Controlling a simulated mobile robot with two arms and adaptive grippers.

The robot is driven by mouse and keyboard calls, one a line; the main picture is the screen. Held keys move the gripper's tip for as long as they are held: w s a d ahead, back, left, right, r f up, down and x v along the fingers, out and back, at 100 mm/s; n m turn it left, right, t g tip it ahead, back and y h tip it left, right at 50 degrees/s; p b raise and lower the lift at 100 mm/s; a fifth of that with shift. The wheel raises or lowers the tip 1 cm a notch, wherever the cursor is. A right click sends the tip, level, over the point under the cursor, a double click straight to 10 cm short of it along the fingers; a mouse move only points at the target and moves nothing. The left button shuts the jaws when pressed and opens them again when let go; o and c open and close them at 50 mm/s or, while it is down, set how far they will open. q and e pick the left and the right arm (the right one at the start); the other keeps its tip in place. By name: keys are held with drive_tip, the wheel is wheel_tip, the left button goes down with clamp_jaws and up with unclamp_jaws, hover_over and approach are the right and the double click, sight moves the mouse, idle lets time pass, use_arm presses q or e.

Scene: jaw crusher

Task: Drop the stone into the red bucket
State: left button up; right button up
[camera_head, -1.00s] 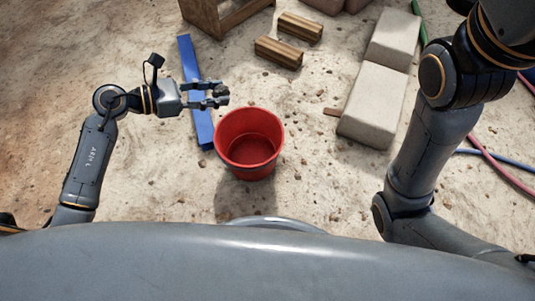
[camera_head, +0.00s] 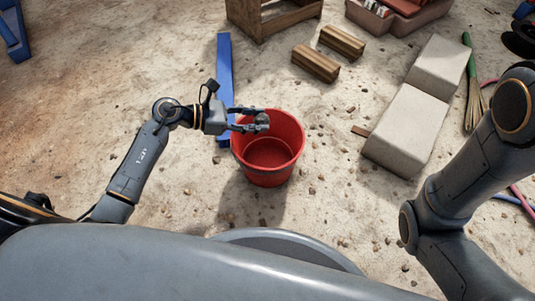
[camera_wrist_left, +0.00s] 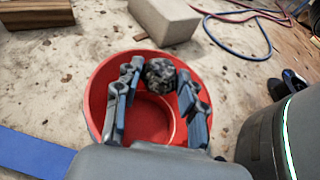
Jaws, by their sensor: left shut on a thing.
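The red bucket (camera_head: 268,158) stands upright on the sandy ground near the middle of the head view, and it fills the centre of the left wrist view (camera_wrist_left: 98,88). My left gripper (camera_head: 258,122) is shut on the dark grey stone (camera_head: 262,118) and holds it over the bucket's opening, towards its back left in the head view. In the left wrist view the speckled stone (camera_wrist_left: 160,73) sits between the two fingertips, with the bucket's inside behind it. My right arm shows at the right of the head view, but its gripper is out of view.
A blue beam (camera_head: 224,75) lies just behind and left of the bucket. The ground left of the bucket is mostly clear.

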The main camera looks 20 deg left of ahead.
use_arm(q)
drive_tip(key=shift+f, duration=0.1)
drive_tip(key=o, duration=1.3)
drive_tip(key=shift+a, duration=0.1)
drive_tip(key=v, duration=1.1)
drive_tip(key=shift+s+a, duration=0.25)
drive_tip(key=shift+a, duration=0.05)
